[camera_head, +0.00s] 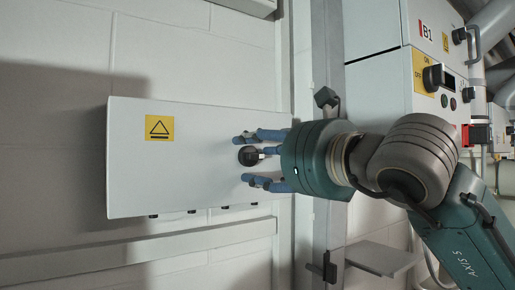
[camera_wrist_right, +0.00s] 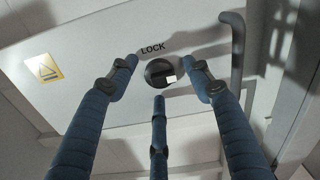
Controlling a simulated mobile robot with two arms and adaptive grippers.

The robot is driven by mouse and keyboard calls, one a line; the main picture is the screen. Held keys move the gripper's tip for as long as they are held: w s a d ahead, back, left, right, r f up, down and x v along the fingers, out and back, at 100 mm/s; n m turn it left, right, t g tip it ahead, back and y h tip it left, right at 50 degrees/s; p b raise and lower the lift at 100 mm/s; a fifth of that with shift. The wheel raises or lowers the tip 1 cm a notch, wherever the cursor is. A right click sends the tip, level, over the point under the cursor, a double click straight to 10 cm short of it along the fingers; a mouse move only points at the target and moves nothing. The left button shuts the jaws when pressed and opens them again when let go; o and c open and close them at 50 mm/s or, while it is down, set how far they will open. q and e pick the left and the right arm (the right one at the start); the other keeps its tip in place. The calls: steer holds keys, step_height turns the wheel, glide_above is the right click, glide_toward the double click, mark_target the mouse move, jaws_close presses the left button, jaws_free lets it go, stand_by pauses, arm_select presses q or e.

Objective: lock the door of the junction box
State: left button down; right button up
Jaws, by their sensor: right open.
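The junction box (camera_head: 190,185) is a pale grey box with a closed-looking door and a yellow warning label (camera_head: 159,127). Its round black lock knob (camera_head: 246,157) sits near the door's right side in the head view. In the right wrist view the knob (camera_wrist_right: 159,72) lies below the word LOCK and has a small white mark. My right gripper (camera_head: 244,160) has three blue fingers spread open around the knob. In the wrist view the fingertips (camera_wrist_right: 162,78) surround the knob with gaps showing; I cannot tell whether any finger touches the door. My left gripper is not in view.
A grey bent bar (camera_wrist_right: 237,55) stands right of the knob in the wrist view. In the head view, a control cabinet (camera_head: 375,103) with a black switch (camera_head: 433,78) stands right of the box, close to my right arm. Bare wall (camera_head: 55,120) lies left.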

steer(key=c, duration=1.2)
steer(key=shift+f, duration=0.15)
steer(key=n+b, duration=0.3)
steer(key=shift+f, duration=0.1)
steer(key=n+b, duration=0.2)
steer(key=n, duration=0.1)
steer(key=shift+n, duration=0.4)
steer(key=n+b, duration=0.1)
steer(key=n, duration=0.1)
steer(key=shift+n, duration=0.4)
steer(key=n+b, duration=0.1)
steer(key=n, duration=0.1)
steer(key=shift+n, duration=0.3)
steer(key=n, duration=0.5)
steer(key=shift+r+n, duration=0.2)
steer(key=shift+n, duration=0.1)
